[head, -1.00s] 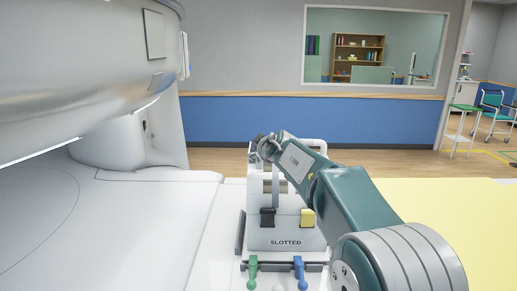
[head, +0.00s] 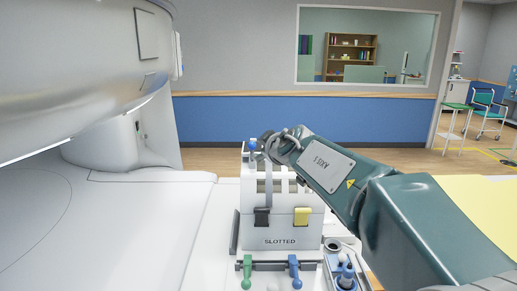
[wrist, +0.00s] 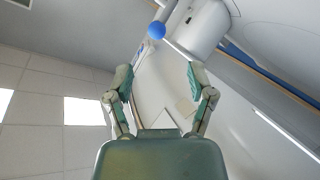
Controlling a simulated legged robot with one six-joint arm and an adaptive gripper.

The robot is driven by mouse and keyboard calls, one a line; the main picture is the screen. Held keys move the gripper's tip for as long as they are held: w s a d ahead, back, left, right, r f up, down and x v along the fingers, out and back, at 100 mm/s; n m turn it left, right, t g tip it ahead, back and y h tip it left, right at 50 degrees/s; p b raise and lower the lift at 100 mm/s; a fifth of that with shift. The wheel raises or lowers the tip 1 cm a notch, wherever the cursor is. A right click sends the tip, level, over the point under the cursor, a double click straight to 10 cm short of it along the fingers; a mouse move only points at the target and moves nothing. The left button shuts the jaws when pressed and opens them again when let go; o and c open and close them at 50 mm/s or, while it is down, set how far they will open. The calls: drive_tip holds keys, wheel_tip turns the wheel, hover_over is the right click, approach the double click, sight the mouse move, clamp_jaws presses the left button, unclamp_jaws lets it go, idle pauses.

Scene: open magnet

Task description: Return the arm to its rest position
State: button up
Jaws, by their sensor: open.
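My green arm reaches in from the lower right in the head view, and its far end is above and behind the white box marked SLOTTED (head: 281,226). In the wrist view my gripper (wrist: 160,82) is open, its two fingers spread apart with nothing between them. Beyond the fingertips a blue ball (wrist: 156,30) shows on a pale shaft. In the head view the fingers are mostly hidden by the wrist, and a small blue spot shows beside it.
The large white magnet (head: 75,60) overhangs the left, above its white bed (head: 90,215). Green (head: 246,272) and blue (head: 294,271) handles stand in front of the box. A yellow surface (head: 490,205) lies at right. A chair (head: 486,112) stands farther back.

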drive_tip(key=shift+s+d+r, duration=0.15)
drive_tip(key=shift+s, duration=0.3)
drive_tip(key=s+d+r+m+t+h, duration=0.3)
drive_tip(key=s+d+r+m+h, duration=0.15)
drive_tip(key=s+d, duration=0.3)
drive_tip(key=s+d+f+m+g+h, duration=0.2)
drive_tip(key=s+d+f+m+h, duration=0.3)
drive_tip(key=s+d, duration=0.35)
drive_tip(key=s+a+f+m+g+y, duration=0.2)
drive_tip(key=s+f+g, duration=0.6)
drive_tip(key=s+f, duration=1)
drive_tip(key=s+y, duration=0.2)
drive_tip(key=shift+s+g+y, duration=0.15)
drive_tip(key=shift+g+y, duration=0.15)
drive_tip(key=shift+y, duration=0.05)
drive_tip(key=shift+r, duration=0.1)
